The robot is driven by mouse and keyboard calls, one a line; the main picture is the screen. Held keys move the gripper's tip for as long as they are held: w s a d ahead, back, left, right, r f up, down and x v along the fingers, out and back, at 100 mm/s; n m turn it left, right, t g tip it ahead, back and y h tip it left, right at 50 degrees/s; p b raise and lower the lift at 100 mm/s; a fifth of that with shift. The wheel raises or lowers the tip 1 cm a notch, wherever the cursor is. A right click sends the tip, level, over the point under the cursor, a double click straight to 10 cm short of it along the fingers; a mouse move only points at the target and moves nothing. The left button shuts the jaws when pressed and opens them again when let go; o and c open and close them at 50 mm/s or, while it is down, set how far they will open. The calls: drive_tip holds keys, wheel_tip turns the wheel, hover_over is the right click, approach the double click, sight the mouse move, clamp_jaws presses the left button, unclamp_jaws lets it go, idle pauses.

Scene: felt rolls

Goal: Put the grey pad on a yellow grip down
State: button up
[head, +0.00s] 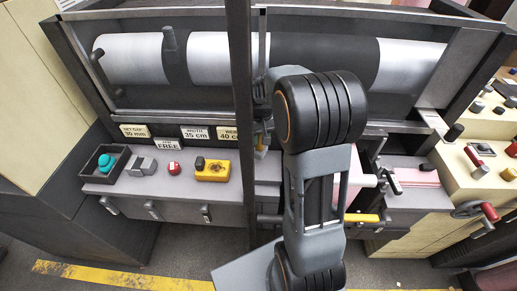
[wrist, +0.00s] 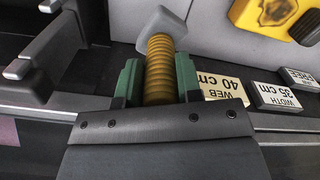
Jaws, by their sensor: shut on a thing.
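In the wrist view, the yellow ribbed grip (wrist: 159,72) stands between the two green fingertips of my gripper (wrist: 157,85), which is shut on it. The grey pad (wrist: 163,22) sits on the far end of this grip, beyond the fingers. The pad shows in front of the grey ledge; I cannot tell whether it touches anything. In the head view, my arm and the dark upright post hide most of my gripper and the held thing.
A yellow box (head: 212,171), a red button (head: 173,169), a grey block (head: 141,166) and a black tray (head: 103,172) with a teal knob stand on the grey ledge (head: 240,185). Label plates (head: 196,133) line its back. A dark post (head: 240,100) rises before the large roller (head: 208,58).

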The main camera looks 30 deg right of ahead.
sight(260, 148)
drive_tip(key=shift+f, duration=2.75)
drive_tip(key=shift+f, duration=0.1)
drive_tip(key=o, duration=0.9)
drive_tip(key=shift+o, duration=0.2)
wheel_tip(260, 148, up, 12)
drive_tip(key=shift+r, duration=0.15)
